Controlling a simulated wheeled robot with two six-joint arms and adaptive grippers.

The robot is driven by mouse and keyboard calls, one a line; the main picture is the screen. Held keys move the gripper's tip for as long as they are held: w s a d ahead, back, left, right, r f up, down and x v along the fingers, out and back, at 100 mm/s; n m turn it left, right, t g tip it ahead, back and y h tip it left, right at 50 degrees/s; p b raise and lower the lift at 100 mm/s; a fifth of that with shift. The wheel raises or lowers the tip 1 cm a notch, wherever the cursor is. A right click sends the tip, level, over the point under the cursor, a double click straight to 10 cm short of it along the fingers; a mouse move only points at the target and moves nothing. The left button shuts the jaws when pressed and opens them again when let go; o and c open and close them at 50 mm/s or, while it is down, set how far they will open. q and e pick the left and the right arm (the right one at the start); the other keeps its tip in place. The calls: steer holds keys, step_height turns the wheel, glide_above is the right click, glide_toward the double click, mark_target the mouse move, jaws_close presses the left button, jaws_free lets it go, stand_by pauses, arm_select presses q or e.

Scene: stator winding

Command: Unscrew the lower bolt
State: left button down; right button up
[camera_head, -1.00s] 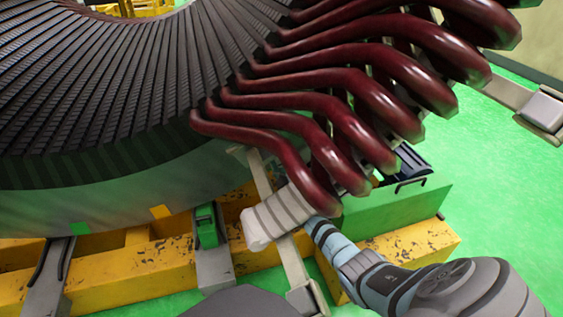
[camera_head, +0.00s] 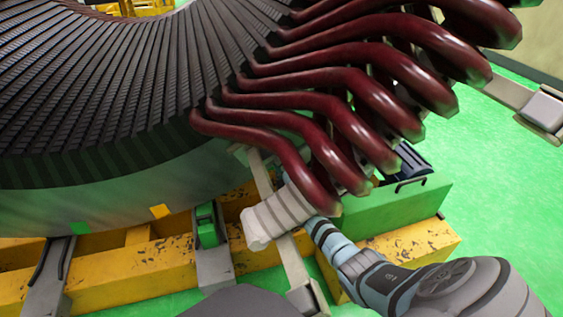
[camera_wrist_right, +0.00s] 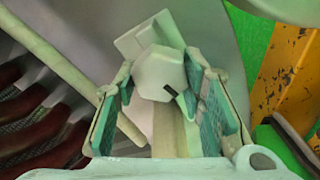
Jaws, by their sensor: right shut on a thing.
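In the right wrist view the bolt (camera_wrist_right: 158,72) has a pale grey hexagonal head with a small dark mark on its lower right. My right gripper (camera_wrist_right: 160,84) has its teal-padded fingers on either side of this head and is shut on it. A pale strip (camera_wrist_right: 170,135) runs below the head between the fingers. In the head view my right arm reaches up-left from the lower right to the lowest dark red coil ends (camera_head: 318,185); the fingertips and bolt head are not clear there. My left gripper is not in view.
The dark stator core (camera_head: 100,110) fills the upper left. Several dark red coil loops hang close above my right wrist. A yellow beam frame (camera_head: 150,262) and a green block (camera_head: 390,215) lie below. A pale bar (camera_wrist_right: 65,65) runs left of the fingers. Green floor is open at right.

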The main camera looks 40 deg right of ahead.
steer(key=o, duration=1.1)
steer(key=shift+o, duration=0.2)
steer(key=v, duration=1.2)
